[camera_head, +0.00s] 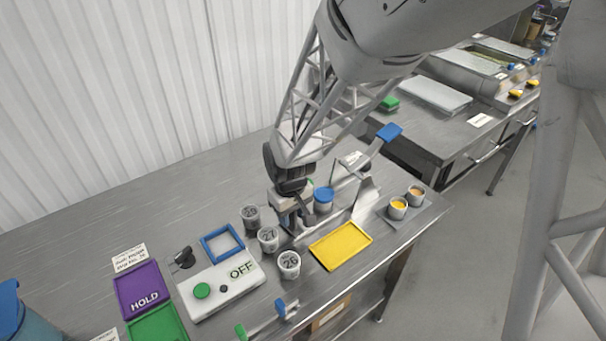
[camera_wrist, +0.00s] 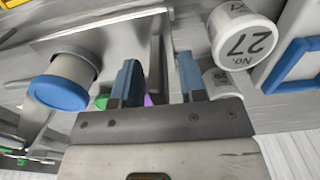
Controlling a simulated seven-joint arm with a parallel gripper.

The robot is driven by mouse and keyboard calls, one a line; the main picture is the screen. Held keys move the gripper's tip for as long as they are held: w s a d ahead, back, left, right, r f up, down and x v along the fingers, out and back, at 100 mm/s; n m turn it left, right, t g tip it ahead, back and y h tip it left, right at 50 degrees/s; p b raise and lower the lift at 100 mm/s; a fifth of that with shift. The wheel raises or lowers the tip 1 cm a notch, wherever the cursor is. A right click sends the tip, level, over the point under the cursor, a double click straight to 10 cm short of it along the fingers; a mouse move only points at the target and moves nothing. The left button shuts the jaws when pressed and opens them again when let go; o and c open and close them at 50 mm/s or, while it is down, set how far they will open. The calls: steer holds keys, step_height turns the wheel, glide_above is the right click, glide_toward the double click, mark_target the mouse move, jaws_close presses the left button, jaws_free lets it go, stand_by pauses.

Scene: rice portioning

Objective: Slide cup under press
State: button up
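My gripper (camera_head: 291,222) points down over the steel table. Its fingers are apart with no cup between them in the wrist view (camera_wrist: 160,78). A white cup with a blue lid (camera_head: 323,201) stands just right of the fingers, and it also shows at left in the wrist view (camera_wrist: 62,84). What looks like the press (camera_head: 366,192), a metal frame with a raised blue-ended lever (camera_head: 388,132), stands to the right of that cup. Cup 27 (camera_head: 268,238) stands left of my gripper and is close in the wrist view (camera_wrist: 243,38). Cup 26 (camera_head: 289,264) is nearer the front.
Another numbered cup (camera_head: 251,216) stands behind cup 27. A yellow tray (camera_head: 341,246) lies right of cup 26. A blue square frame (camera_head: 222,243) and a white OFF box (camera_head: 220,287) lie left. Two orange-filled cups (camera_head: 398,207) sit at the right table edge.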

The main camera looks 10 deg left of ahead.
mark_target(321, 194)
jaws_close()
stand_by(0.4)
steer(key=w+d, duration=0.6)
steer(key=w, duration=0.1)
steer(key=shift+d, duration=0.4)
jaws_free()
steer(key=shift+s, duration=0.1)
